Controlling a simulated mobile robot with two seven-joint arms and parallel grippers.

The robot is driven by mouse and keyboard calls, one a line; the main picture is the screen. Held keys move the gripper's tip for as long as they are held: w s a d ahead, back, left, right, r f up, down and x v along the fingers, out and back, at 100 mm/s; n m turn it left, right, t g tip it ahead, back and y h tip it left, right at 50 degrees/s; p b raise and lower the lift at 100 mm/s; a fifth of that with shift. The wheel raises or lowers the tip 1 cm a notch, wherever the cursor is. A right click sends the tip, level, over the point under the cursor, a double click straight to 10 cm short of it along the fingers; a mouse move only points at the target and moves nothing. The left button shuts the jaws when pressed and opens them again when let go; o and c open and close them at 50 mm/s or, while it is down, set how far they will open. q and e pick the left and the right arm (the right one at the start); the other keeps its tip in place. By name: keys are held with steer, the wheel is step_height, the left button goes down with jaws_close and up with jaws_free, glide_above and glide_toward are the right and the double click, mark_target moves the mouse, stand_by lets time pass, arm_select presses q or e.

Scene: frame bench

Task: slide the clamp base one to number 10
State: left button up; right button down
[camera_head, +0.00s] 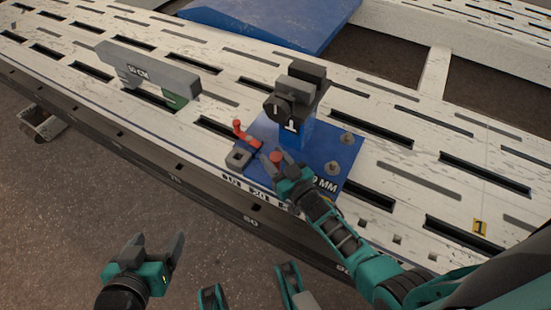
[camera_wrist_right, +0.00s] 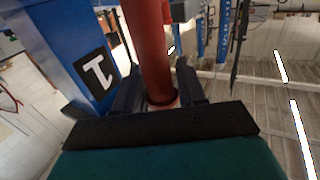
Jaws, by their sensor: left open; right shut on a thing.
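Clamp base one is a blue plate (camera_head: 334,150) with a blue post and a black clamp head (camera_head: 296,92) marked 1, standing on the slotted white bench (camera_head: 420,160). A red handle (camera_head: 277,156) stands at its front edge. My right gripper (camera_head: 278,165) is shut on this handle; the right wrist view shows the red shaft (camera_wrist_right: 148,50) between the fingers, beside the blue post (camera_wrist_right: 62,45) with its label 1. A red lever (camera_head: 243,133) is at the plate's left. My left gripper (camera_head: 158,246) is open and empty, in front of the bench. I cannot make out a number 10.
A grey bar marked 10 CM (camera_head: 148,70) stands on the bench to the left. A yellow tag 1 (camera_head: 480,228) lies at the right. A blue panel (camera_head: 265,20) is behind. The front rail (camera_head: 195,190) carries numbers, including 80. Bench surface beside the base looks clear.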

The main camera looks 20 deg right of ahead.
steer(key=shift+s+a+r, duration=0.1)
steer(key=shift+a, duration=0.25)
steer(key=c, duration=0.9)
jaws_free()
steer(key=shift+d, duration=0.1)
arm_select(q)
steer(key=shift+a, duration=0.1)
arm_select(e)
steer(key=shift+d, duration=0.15)
